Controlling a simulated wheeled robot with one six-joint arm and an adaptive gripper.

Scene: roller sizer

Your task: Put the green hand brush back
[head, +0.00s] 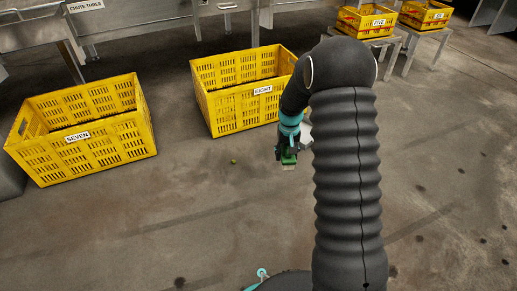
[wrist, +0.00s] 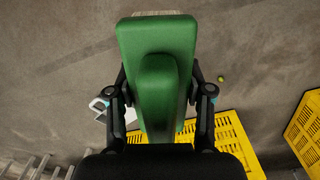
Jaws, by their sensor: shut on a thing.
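My gripper (wrist: 160,105) is shut on the green hand brush (wrist: 157,38). In the wrist view the brush fills the middle, with a green block, a raised green grip between my two fingers, and a pale bristle edge at the far end. In the head view the brush (head: 289,159) hangs below my gripper (head: 288,146), in front of the crate marked EIGHT and above the floor. My arm hides part of the scene to the right of it.
Yellow crates marked SEVEN (head: 110,152) and EIGHT (head: 225,125) stand on the floor. A crate marked FIVE (head: 350,24) and another (head: 412,20) sit on stands at the back right. A small green fruit (head: 234,162) lies on the floor. Open floor lies in front.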

